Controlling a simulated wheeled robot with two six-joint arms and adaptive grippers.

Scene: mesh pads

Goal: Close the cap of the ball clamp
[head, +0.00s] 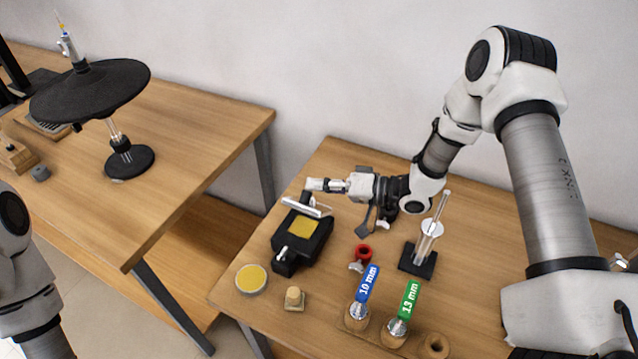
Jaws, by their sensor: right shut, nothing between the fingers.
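A black device (318,232) with a yellow pad (302,227) stands near the left edge of the right table. A silver bar (304,208) lies across its far end, and a small silver knob is at its near end. A small red ring-shaped piece (364,251) with a silver part stands to the right of it. I cannot tell for sure which of these is the ball clamp, or how its cap stands. My right gripper (312,185) points left, shut and empty, just above the silver bar; I cannot tell whether they touch. My left gripper is out of view.
A black stand with glassware (428,250) is right of the red piece. Tools labelled 10 mm (367,285) and 13 mm (409,300) stand in front, near a yellow-topped dish (251,279) and a small wooden piece (294,297). A gap separates the left table (190,150).

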